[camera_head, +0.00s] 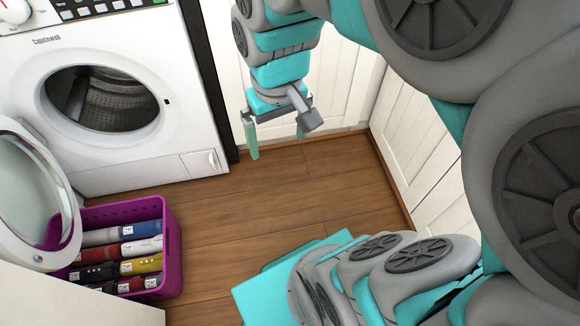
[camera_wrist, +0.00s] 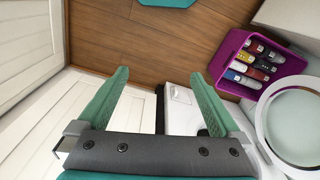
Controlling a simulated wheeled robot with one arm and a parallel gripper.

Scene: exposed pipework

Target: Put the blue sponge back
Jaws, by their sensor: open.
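No blue sponge can be made out in either view. My gripper (camera_head: 278,138) hangs with its fingers downward over the wooden floor, in front of the white panelled wall and right of the washing machine. In the wrist view the gripper (camera_wrist: 158,76) shows its two green fingers wide apart with nothing between them, only floor and white surfaces beyond. A blue rolled item with a label (camera_head: 100,237) lies in the purple basket; I cannot tell that it is a sponge.
The washing machine (camera_head: 180,130) stands at left, its round door (camera_head: 38,190) swung open. The purple basket (camera_head: 172,245) on the floor holds several labelled items; it also shows in the wrist view (camera_wrist: 225,62). The wooden floor (camera_head: 240,215) between is clear. White panels (camera_head: 405,120) border the right.

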